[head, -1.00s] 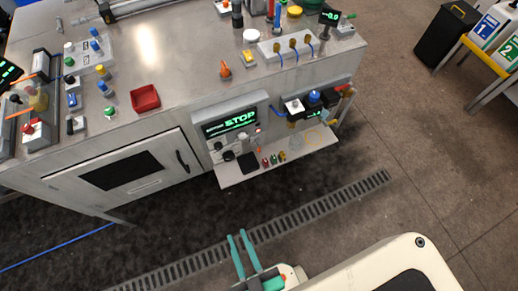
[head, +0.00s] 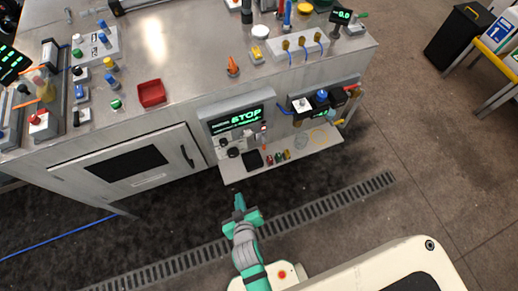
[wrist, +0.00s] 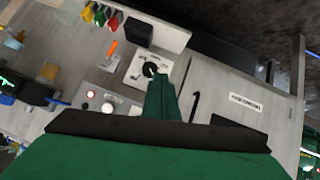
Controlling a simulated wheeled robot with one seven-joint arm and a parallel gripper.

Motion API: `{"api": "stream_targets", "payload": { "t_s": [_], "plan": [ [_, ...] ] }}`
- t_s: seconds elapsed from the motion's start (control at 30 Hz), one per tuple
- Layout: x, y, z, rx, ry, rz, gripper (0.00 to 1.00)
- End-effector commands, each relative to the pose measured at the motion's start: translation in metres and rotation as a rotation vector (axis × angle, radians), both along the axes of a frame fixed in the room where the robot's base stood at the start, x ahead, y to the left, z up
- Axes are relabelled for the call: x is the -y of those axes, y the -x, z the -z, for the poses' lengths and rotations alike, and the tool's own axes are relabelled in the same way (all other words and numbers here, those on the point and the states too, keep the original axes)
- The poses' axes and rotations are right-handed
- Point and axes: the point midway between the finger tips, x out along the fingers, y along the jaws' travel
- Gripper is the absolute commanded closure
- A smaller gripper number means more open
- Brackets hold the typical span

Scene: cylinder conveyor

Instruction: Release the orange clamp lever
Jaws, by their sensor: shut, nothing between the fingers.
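A narrow orange lever (wrist: 112,48) sits on the front panel in the wrist view, beside a white plate with a black knob (wrist: 150,69). In the head view a small orange-red piece (head: 264,143) shows at the right of the panel. Another upright orange piece (head: 232,66) stands on the bench top; I cannot tell for sure which is the clamp lever. My gripper (head: 239,201) is shut and empty, in front of the panel's shelf and apart from it. In the wrist view its green fingers (wrist: 163,88) point toward the knob and hide part of the panel.
The panel screen (head: 236,118) reads STOP. Several small coloured pieces (head: 278,156) lie on the shelf (head: 240,174) below it. A cabinet door (head: 128,165) is to the left. A red tray (head: 152,93) is on the bench top.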

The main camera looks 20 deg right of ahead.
Motion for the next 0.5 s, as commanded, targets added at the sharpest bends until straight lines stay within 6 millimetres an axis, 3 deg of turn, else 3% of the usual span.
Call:
{"api": "stream_targets", "payload": {
  "t_s": [0.23,0.5],
  "plan": [
    [0.019,-0.054,0.024,-0.112,0.072,0.036,1.0],
    [0.044,-0.108,0.032,-0.241,0.143,0.094,1.0]
  ]
}}
